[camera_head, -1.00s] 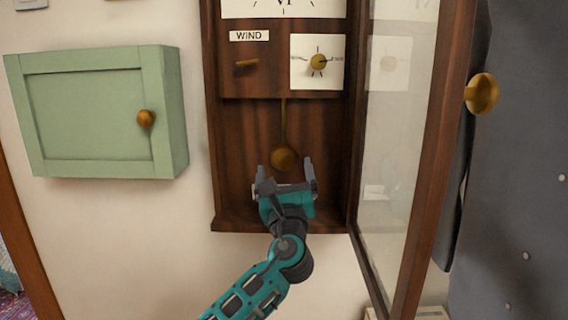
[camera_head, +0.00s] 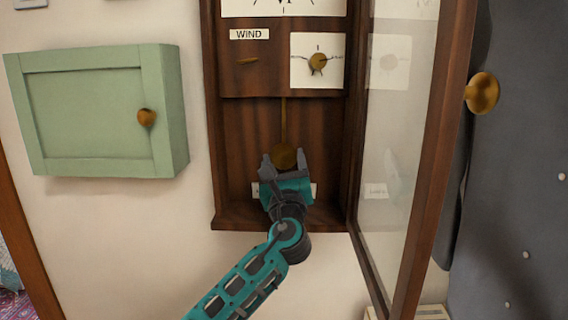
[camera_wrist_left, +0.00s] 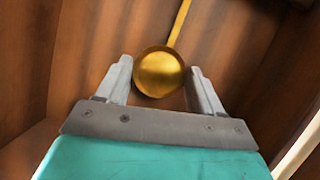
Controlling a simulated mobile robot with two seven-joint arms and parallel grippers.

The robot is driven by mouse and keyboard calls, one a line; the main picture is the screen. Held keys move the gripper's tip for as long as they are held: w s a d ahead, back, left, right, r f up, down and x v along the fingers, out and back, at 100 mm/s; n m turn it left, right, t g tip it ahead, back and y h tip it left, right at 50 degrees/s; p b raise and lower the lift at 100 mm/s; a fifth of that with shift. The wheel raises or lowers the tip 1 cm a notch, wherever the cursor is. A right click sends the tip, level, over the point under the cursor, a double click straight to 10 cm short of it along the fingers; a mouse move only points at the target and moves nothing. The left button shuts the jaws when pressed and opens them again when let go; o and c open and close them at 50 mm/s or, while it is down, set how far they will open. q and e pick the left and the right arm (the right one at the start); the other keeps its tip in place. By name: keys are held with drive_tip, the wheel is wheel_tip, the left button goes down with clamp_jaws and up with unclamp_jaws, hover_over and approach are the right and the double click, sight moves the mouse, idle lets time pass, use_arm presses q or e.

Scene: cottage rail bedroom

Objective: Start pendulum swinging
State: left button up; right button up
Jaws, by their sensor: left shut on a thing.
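The brass pendulum (camera_head: 284,157) hangs on a thin rod inside the brown clock case (camera_head: 232,150). Its round bob (camera_wrist_left: 160,74) also shows in the left wrist view, with the rod rising behind it. My left gripper (camera_head: 283,160) reaches into the case from below and is shut on the bob, one finger on each side. The case's glass door (camera_head: 395,160) stands open to the right. My right gripper is in neither view.
A WIND label (camera_head: 249,34), a small brass winding key (camera_head: 248,61) and a dial knob (camera_head: 318,62) are above the pendulum. A green cabinet (camera_head: 92,112) hangs on the left. The door's brass knob (camera_head: 482,93) sticks out at right.

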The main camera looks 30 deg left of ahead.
use_arm(q)
drive_tip(key=c, duration=0.7)
drive_tip(key=shift+s+a+r+p, duration=0.1)
drive_tip(key=shift+a+p, duration=0.15)
drive_tip(key=shift+p, duration=0.15)
drive_tip(key=shift+c, duration=0.2)
drive_tip(key=a+m+p, duration=0.1)
drive_tip(key=s+a+m+h+p, duration=0.1)
drive_tip(key=p, duration=0.1)
drive_tip(key=shift+s+a+r+m+t, duration=0.15)
drive_tip(key=shift+a+r+m+t, duration=0.05)
drive_tip(key=shift+a+m+t, duration=0.1)
drive_tip(key=shift+s+a+m+p, duration=0.2)
drive_tip(key=shift+a+m+p, duration=0.2)
drive_tip(key=shift+f, duration=0.1)
drive_tip(key=o, duration=1.5)
